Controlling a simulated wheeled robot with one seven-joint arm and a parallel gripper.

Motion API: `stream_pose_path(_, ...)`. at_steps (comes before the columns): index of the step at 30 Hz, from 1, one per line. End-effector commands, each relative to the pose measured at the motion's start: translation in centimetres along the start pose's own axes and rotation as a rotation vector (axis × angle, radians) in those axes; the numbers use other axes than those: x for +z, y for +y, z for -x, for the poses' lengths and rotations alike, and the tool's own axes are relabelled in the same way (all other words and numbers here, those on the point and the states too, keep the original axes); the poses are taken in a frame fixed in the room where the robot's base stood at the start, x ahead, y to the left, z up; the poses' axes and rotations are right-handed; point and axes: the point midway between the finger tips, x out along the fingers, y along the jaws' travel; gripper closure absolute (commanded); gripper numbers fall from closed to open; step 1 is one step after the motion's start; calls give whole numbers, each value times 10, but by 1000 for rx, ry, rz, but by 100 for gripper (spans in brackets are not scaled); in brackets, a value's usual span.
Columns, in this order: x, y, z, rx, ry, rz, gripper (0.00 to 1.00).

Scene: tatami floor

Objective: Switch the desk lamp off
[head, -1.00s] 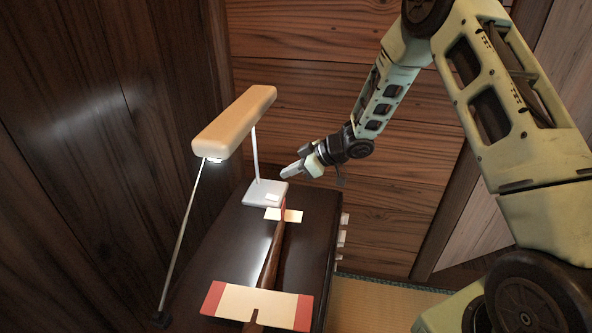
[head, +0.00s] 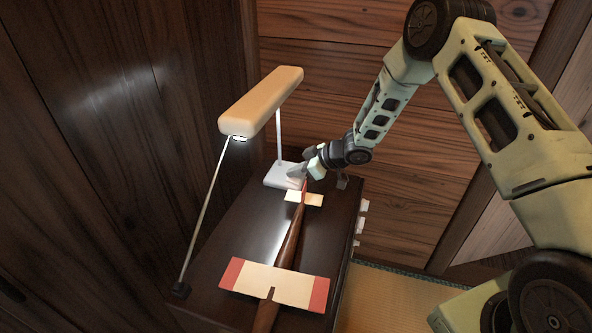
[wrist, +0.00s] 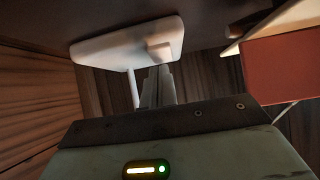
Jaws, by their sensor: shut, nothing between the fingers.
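The desk lamp has a long cream head (head: 262,101) on a thin white post, and its underside is lit at the near end. Its white base (head: 274,178) rests on the far part of a dark cabinet. My gripper (head: 293,173) is shut and empty, with its tips at the right side of the base. In the wrist view the shut fingers (wrist: 158,82) point at the white base (wrist: 120,42), close to a small raised block, the switch (wrist: 161,51), on it. I cannot tell whether the tips touch it. In the head view the gripper hides the switch.
A model plane with a brown body and a cream wing with red ends (head: 275,284) lies on the dark cabinet (head: 225,238), its tail close to the lamp base. A thin pale rod (head: 205,215) stands at the left. Wooden walls enclose the left and back.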

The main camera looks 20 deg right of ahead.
Motion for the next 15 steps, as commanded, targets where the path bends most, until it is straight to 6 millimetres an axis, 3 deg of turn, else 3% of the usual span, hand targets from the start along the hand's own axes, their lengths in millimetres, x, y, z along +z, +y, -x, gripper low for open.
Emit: stream_pose_path(15, 0, 0, -5, -3, -55, -1, 100)
